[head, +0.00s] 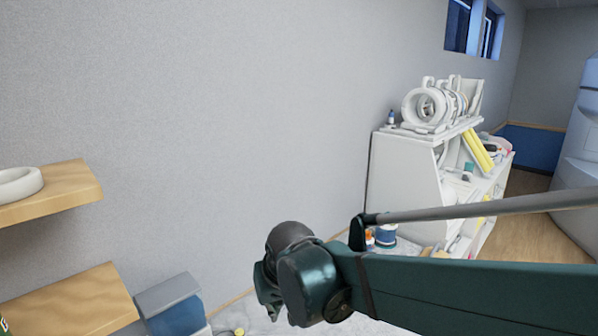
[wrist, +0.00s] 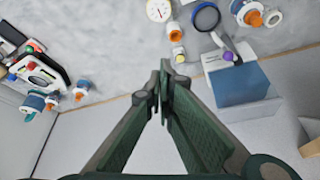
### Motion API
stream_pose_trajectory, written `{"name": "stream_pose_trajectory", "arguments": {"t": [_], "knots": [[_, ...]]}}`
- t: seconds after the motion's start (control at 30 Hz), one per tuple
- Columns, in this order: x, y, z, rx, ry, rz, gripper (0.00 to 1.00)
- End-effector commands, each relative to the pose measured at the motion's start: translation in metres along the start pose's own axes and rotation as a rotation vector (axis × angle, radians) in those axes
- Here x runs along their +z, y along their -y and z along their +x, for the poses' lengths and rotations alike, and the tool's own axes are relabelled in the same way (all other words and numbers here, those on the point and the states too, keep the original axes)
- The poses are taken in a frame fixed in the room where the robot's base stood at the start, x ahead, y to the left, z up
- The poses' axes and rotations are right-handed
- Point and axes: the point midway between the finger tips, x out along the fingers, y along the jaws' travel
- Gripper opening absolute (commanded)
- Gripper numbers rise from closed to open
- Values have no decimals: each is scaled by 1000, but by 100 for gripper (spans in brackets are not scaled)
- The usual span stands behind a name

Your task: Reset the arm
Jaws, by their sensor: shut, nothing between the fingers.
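My gripper (wrist: 162,82) shows in the wrist view with its two dark green fingers meeting at the tips, shut and empty. It points down toward a pale surface with several small items on it, and touches none of them that I can see. In the head view my dark green arm reaches in from the right edge to the lower middle, in front of the grey wall. The gripper fingers are not clearly visible there.
A white shelf unit (head: 402,180) with white rings on top stands right of centre. Wooden shelves (head: 75,300) jut from the left. A blue box (wrist: 241,88) and several orange-capped bottles (wrist: 80,91) lie around the gripper in the wrist view. The wall's middle is clear.

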Motion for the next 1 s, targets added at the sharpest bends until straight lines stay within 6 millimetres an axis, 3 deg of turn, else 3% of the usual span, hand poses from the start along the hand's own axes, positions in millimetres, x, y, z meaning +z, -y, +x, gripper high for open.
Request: {"name": "stream_pose_trajectory", "arguments": {"t": [0.4,1.0], "knots": [[60,-82,-22,43,-52,90,0],[162,-167,-39,117,-126,211,0]]}}
